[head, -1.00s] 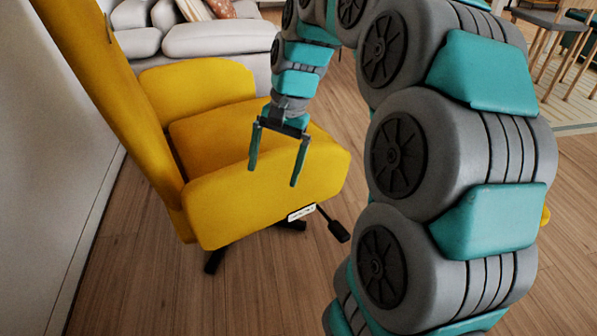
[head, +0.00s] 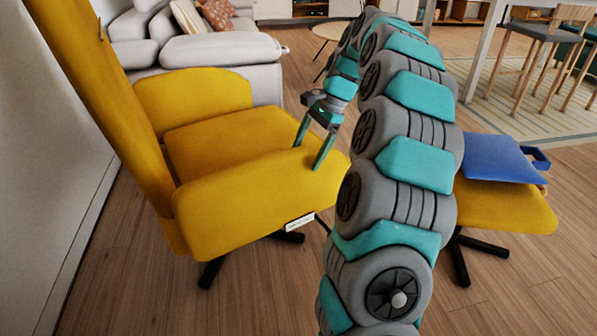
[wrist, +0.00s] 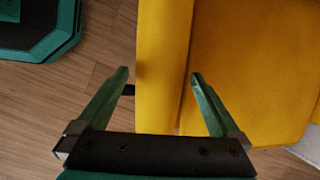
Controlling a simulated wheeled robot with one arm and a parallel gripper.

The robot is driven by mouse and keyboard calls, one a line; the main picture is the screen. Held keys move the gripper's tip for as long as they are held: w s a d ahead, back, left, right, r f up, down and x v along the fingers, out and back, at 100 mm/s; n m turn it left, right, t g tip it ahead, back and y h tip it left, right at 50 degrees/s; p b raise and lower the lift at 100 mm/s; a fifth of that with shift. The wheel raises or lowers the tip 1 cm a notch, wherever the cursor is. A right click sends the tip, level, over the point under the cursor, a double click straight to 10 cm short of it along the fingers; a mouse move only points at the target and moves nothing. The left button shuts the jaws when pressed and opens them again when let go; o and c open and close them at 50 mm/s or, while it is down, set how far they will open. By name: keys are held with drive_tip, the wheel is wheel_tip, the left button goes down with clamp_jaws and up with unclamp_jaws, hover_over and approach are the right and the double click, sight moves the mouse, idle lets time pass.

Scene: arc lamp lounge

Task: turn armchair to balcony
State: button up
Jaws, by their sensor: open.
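The yellow armchair (head: 230,140) stands at the left in the head view, its tall back along the left side and its near armrest (head: 262,192) toward me. Dark base legs show under it. A white label (head: 300,222) is on its lower side; the lever there is mostly hidden behind my arm. My gripper (head: 314,157) is open and empty at the front end of the near armrest. In the wrist view my gripper (wrist: 160,75) points down, with the yellow armrest (wrist: 163,60) between its fingers. I cannot tell whether the fingers touch it.
A grey sofa (head: 220,50) is behind the armchair. A white wall (head: 50,170) is close at the left. Stools (head: 540,50) stand far right. Wood floor is clear in front.

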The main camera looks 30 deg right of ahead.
sight(298, 170)
drive_tip(key=x, duration=0.6)
drive_tip(key=shift+a+f, duration=0.15)
drive_tip(key=shift+f, duration=0.15)
clamp_jaws()
idle(0.5)
